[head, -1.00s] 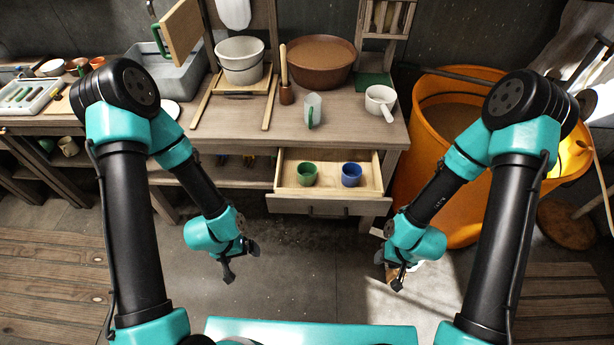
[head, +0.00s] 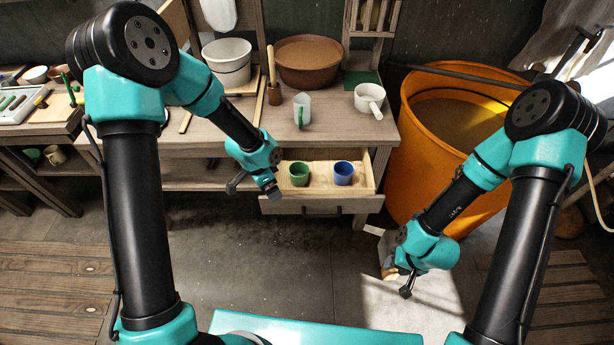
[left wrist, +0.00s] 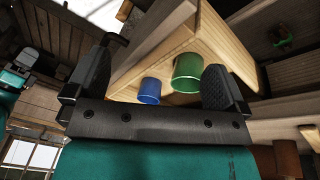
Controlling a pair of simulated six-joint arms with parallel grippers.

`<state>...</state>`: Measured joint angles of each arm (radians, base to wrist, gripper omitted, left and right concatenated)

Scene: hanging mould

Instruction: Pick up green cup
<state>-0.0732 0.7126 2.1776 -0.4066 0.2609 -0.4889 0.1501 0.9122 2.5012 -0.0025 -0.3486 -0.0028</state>
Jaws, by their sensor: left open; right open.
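The green cup (head: 299,173) stands in the open drawer (head: 315,205), left of the blue cup (head: 343,172). My left gripper (head: 255,186) is at the drawer's left side, close to the green cup but apart from it. In the left wrist view, the green cup (left wrist: 188,72) shows beyond the open fingers, nearer the right finger, with the blue cup (left wrist: 149,90) to its left. My left gripper (left wrist: 155,80) is open and empty. My right gripper (head: 405,282) is open and empty, low in front of the orange tub.
The workbench (head: 340,125) above the drawer holds a white bucket (head: 228,62), a brown basin (head: 308,60), a pale mug (head: 302,110) and a white pan (head: 369,98). The orange tub (head: 415,150) stands right of the bench.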

